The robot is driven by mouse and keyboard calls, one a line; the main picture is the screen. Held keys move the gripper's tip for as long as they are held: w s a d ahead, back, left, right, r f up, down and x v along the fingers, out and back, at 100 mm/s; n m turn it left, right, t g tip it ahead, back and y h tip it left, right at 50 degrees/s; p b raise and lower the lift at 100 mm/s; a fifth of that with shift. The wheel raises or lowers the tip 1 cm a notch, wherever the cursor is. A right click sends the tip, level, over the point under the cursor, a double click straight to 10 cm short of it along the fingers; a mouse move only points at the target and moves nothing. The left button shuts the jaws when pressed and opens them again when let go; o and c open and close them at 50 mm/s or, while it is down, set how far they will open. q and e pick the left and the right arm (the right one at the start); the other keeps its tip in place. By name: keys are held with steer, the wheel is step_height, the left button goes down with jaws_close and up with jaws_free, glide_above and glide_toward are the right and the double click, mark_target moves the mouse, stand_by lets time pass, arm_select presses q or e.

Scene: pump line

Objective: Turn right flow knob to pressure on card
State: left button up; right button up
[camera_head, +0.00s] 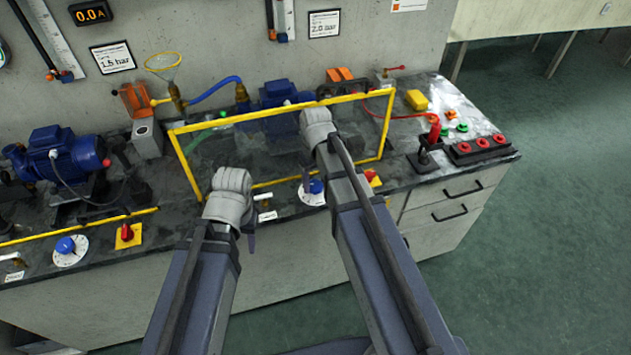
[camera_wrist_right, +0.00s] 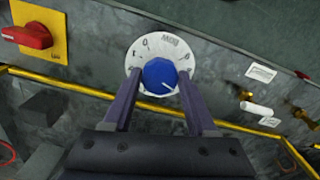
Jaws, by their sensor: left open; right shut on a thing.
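The right flow knob (camera_head: 317,186) is a blue knob on a white dial (camera_head: 307,197) at the bench's front edge. In the right wrist view the blue knob (camera_wrist_right: 160,74) sits between the two fingers of my right gripper (camera_wrist_right: 160,84), which is shut on it. Its white pointer line points to the lower right; the printed dial (camera_wrist_right: 141,48) is partly readable. A card (camera_head: 324,24) on the wall above reads 2.0 bar. My left gripper (camera_head: 251,238) is open, in front of the bench left of the dial, its fingers mostly hidden.
A yellow frame (camera_head: 275,112) stands around the right pump. A red switch on a yellow plate (camera_wrist_right: 31,36) is beside the dial. Another blue knob (camera_head: 65,245) is on the left, under a 1.5 bar card (camera_head: 113,58). A red-button box (camera_head: 481,147) stands right.

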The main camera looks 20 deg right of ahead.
mark_target(315, 185)
steer(key=m, duration=0.5)
steer(key=shift+m, duration=0.7)
steer(key=o, duration=1.4)
steer(key=shift+c, duration=0.2)
steer(key=shift+r, duration=0.1)
step_height(315, 185, up, 8)
steer(key=p, duration=0.8)
steer(key=shift+f, duration=0.2)
